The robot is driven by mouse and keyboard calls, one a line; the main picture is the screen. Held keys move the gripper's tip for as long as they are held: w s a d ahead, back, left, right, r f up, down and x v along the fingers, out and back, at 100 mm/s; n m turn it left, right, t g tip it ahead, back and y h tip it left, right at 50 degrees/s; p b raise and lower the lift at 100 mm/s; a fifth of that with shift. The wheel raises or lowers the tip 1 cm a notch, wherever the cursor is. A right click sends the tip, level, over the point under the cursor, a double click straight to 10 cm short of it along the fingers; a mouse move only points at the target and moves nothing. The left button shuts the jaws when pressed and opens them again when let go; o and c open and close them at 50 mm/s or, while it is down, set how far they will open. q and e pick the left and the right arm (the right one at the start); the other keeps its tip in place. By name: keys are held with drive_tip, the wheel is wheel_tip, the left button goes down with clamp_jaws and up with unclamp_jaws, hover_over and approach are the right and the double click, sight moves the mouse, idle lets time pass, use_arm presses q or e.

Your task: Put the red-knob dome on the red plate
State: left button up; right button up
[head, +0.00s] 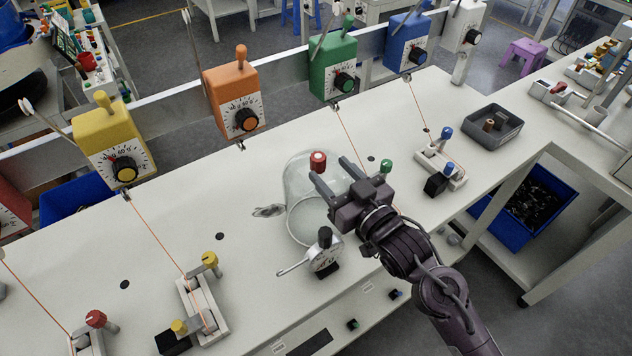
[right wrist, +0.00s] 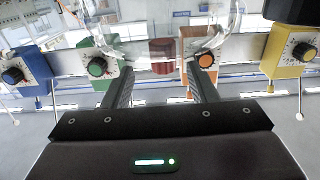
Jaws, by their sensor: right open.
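The red-knob dome is clear glass (head: 297,182) with a red knob (head: 318,157). It is around the middle of the white table in the head view. My right gripper (head: 334,174) is open, with its fingers close to the knob. In the right wrist view the knob (right wrist: 163,55) shows between the two open fingers (right wrist: 162,84), near their tips, and nothing is gripped. The arm hides part of the glass, and I cannot tell exactly how the dome rests. I cannot make out a red plate in either view. My left gripper is not in view.
Coloured timer boxes, such as the orange one (head: 232,93), line the rail behind. A grey tray (head: 507,137) sits at the right. The table left of the dome is mostly clear.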

sight(323, 164)
drive_tip(key=p+x, duration=0.2)
drive_tip(key=x, duration=0.2)
drive_tip(key=shift+w+a+r, duration=0.15)
drive_tip(key=shift+a+r, duration=0.05)
drive_tip(key=shift+a, duration=0.2)
drive_tip(key=shift+w+a+f, duration=0.15)
drive_tip(key=shift+w, duration=0.05)
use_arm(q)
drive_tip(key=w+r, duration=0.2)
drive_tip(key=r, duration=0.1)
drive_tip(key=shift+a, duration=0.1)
use_arm(e)
drive_tip(key=shift+c, duration=0.4)
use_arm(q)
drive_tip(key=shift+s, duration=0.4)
use_arm(e)
clamp_jaws()
